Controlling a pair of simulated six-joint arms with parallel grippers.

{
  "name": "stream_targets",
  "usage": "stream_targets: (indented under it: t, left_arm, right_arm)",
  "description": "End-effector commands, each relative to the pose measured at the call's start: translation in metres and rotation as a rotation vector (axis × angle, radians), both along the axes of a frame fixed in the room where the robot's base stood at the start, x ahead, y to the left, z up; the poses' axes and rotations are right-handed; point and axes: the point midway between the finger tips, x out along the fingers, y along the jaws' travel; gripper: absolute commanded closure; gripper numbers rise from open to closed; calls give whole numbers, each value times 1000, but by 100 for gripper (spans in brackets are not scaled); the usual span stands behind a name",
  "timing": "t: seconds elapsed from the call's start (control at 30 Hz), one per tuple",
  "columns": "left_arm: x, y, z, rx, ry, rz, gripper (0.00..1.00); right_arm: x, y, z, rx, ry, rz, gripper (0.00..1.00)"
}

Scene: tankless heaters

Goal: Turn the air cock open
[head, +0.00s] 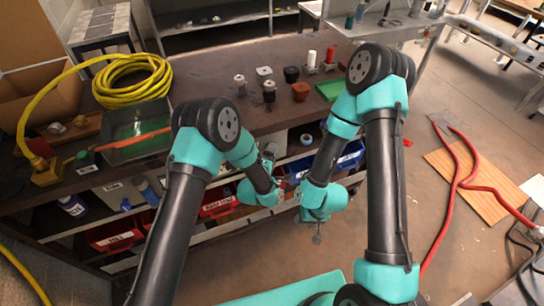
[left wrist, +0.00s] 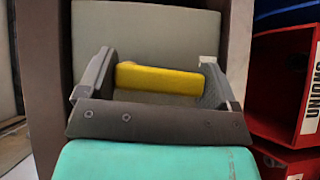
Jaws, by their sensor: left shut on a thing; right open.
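A yellow bar-shaped handle (left wrist: 160,79), which looks like the air cock's handle, lies crosswise between the fingers of my left gripper (left wrist: 158,70) in the left wrist view. That gripper is shut on it. A flat grey panel (left wrist: 150,35) is behind the handle. The cock's body is hidden, and I cannot tell how far the handle is turned. In the head view my left gripper is small and partly hidden by its arm at the bench front. My right gripper (head: 318,238) is open and hangs, pointing down, in front of the bench, apart from the handle.
The brown bench top (head: 215,95) holds a yellow hose coil (head: 135,78), a clear bin (head: 135,130) and several small fittings. Red bins (head: 112,236) and blue bins fill the shelves below. A red hose (head: 455,180) lies on the floor at right.

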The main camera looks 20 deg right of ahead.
Motion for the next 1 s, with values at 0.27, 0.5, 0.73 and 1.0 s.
stream_targets:
  t: [0.27, 0.5, 0.73, 1.0]
  left_arm:
    - [-1, 5, 3, 193, 25, 0, 39]
    - [-2, 10, 5, 414, 54, -1, 39]
    - [-2, 15, 8, 606, 80, 0, 39]
    - [-3, 18, 11, 784, 104, 0, 39]
  right_arm:
    - [0, 0, 0, 0, 0, 0, 57]
    - [0, 0, 0, 0, 0, 0, 57]
    - [0, 0, 0, 0, 0, 0, 57]
    - [0, 0, 0, 0, 0, 0, 57]
